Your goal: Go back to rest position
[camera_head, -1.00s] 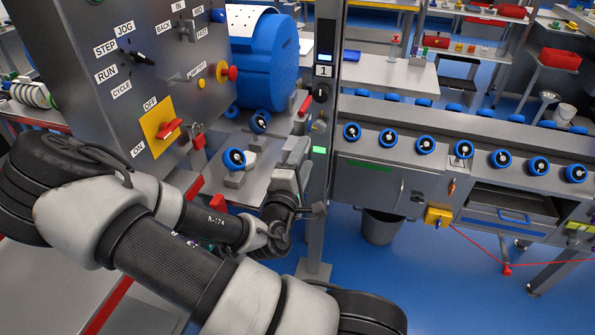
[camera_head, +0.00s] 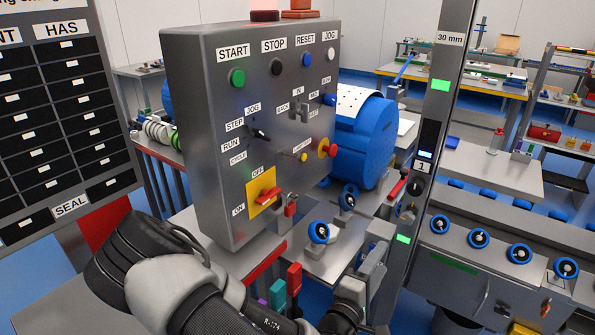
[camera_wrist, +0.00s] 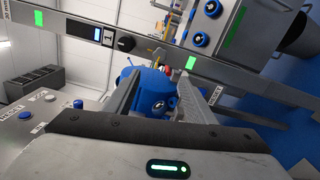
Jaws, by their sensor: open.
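My gripper (camera_head: 374,262) is at the lower middle of the head view, just left of the grey post (camera_head: 422,165) and near the small metal table with blue-rimmed rollers (camera_head: 318,232). In the wrist view my gripper (camera_wrist: 160,82) has its two grey fingers spread apart, with nothing held between them. A blue drum (camera_wrist: 134,76) shows beyond the fingers there. My arm crosses the bottom of the head view, in front of the grey control box (camera_head: 240,130).
The control box carries a red switch on a yellow plate (camera_head: 262,190) and a padlock (camera_head: 290,207). The large blue drum (camera_head: 365,140) stands behind it. A roller conveyor (camera_head: 490,265) runs to the right. A board of black slots (camera_head: 60,120) stands at the left.

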